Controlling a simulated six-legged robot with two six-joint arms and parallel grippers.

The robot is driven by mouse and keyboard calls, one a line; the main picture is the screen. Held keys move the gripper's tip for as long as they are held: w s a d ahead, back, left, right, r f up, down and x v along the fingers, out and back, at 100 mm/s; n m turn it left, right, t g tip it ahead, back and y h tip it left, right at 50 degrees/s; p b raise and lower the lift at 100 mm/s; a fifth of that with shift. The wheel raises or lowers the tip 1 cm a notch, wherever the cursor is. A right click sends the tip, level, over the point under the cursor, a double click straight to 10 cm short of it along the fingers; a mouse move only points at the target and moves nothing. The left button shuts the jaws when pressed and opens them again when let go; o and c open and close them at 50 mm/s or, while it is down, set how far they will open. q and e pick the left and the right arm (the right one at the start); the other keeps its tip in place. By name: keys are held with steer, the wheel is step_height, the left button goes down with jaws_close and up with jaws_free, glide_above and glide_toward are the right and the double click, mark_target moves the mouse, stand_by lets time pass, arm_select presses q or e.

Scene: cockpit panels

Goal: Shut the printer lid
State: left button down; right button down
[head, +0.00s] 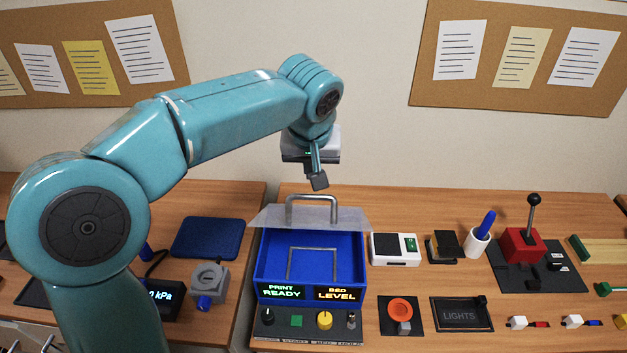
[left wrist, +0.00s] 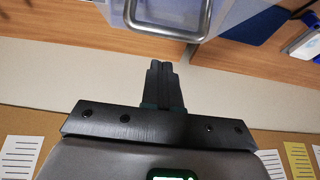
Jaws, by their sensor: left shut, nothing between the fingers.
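The printer is a blue open-topped box (head: 264,268) with a clear lid (head: 262,217) at its back edge. The lid stands open, raised and tilted, so the box interior shows. A metal handle (head: 312,197) is fixed to the lid; it also shows at the top of the left wrist view (left wrist: 165,32), with part of the clear lid (left wrist: 228,12). My left gripper (head: 319,184) is above and behind the handle, apart from it. Its fingers (left wrist: 160,68) are shut with nothing between them, pointing toward the handle. My right gripper is not in view.
A control panel (head: 285,328) with knobs fronts the printer. A white switch box (head: 395,258), a pen cup (head: 478,244) and a red lever block (head: 522,245) stand to the right. A blue pad (head: 208,238) lies left. The wall is close behind.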

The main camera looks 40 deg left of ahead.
mark_target(312, 198)
arm_select(q)
steer(key=shift+s+d+f, duration=0.45)
steer(key=shift+s+f, duration=0.3)
steer(key=shift+f, duration=0.2)
steer(key=shift+w+f, duration=0.25)
steer(key=shift+s+r, duration=0.1)
steer(key=shift+s, duration=0.15)
steer(key=b, duration=0.1)
steer(key=f+b, duration=0.1)
steer(key=shift+s+d+f+t+b, duration=0.1)
steer(key=shift+s+d+t+b, duration=0.1)
steer(key=shift+t+b, duration=0.1)
steer(key=shift+s+d, duration=0.1)
steer(key=shift+s, duration=0.05)
steer(key=shift+s+d+b, duration=0.1)
steer(key=shift+b, duration=0.25)
steer(key=shift+s+f+b, duration=0.1)
steer(key=shift+f+b, duration=0.05)
steer(key=shift+b, duration=0.4)
steer(key=shift+s+d+f+t+y+b, duration=0.65)
steer(key=shift+s+f+b, duration=0.7)
steer(key=shift+b, duration=2.35)
steer(key=shift+s+d+f+t+y+b, duration=0.4)
steer(key=shift+s+d+f+t+b, duration=0.4)
steer(key=shift+f+b, duration=2)
steer(key=shift+s+d+f+t+y+b, duration=0.7)
steer(key=shift+s+b, duration=0.45)
steer(key=shift+b, duration=3.4)
steer(key=shift+a+r, duration=0.1)
